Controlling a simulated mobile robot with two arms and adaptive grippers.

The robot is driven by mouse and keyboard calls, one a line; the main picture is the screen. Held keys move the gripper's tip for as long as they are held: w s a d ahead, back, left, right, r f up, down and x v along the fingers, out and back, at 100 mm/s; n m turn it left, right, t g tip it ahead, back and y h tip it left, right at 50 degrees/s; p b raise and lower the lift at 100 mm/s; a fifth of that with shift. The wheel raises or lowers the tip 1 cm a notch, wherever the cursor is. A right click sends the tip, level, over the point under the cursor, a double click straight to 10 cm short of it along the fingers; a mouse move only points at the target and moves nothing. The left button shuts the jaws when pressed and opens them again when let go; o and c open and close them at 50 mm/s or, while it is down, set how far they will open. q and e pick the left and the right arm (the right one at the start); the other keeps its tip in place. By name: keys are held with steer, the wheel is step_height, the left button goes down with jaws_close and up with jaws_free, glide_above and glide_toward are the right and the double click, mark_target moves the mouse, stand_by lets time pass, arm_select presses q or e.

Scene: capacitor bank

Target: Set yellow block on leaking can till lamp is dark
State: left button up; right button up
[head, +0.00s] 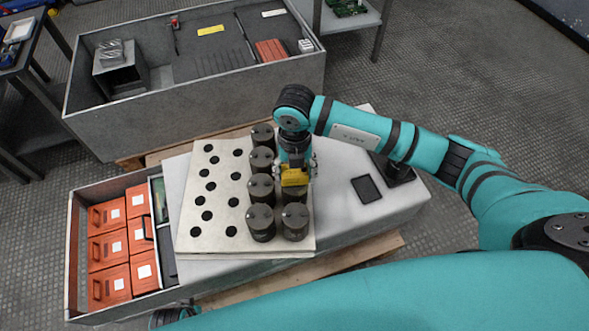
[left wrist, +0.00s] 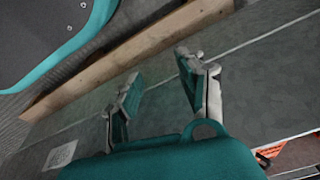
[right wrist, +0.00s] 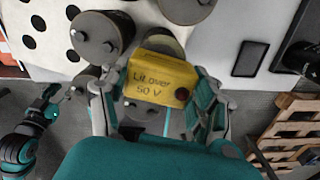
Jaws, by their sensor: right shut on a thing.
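My right gripper (head: 295,169) is shut on the yellow block (head: 294,178), above the right-hand column of cans. In the right wrist view the block (right wrist: 150,82) reads "Lit over 50 V" and has a dark red lamp (right wrist: 181,94) that does not glow. Several dark grey cans (head: 260,222) stand in two columns on the pale plate (head: 200,240). A can (right wrist: 166,42) is partly hidden behind the block; I cannot tell if they touch. No leak is clear on any can. My left gripper (left wrist: 160,68) is open and empty, near the bench's side and a wooden beam.
An open drawer (head: 68,255) with orange boxes (head: 110,250) lies left of the bench. A grey bin (head: 200,110) with loose parts stands behind. A black pad (head: 366,189) lies on the bench to the right. The plate's left half has empty round holes.

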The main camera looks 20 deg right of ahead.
arm_select(q)
steer(key=shift+w+r, duration=0.1)
arm_select(e)
steer(key=shift+f, duration=0.1)
arm_select(q)
steer(key=shift+w+d+r, duration=0.1)
steer(key=shift+w+r, duration=0.2)
steer(key=shift+r, duration=0.2)
arm_select(e)
steer(key=shift+f, duration=0.15)
arm_select(q)
steer(key=shift+s+r+b, duration=0.2)
steer(key=shift+r+b, duration=0.2)
steer(key=shift+r, duration=0.1)
arm_select(e)
steer(key=shift+f, duration=0.3)
arm_select(q)
steer(key=shift+w+r, duration=0.4)
steer(key=shift+r, duration=0.2)
arm_select(e)
steer(key=shift+f, duration=0.15)
steer(key=o, duration=1.4)
steer(key=shift+c, duration=0.2)
steer(key=shift+f, duration=0.1)
arm_select(q)
steer(key=shift+r, duration=0.1)
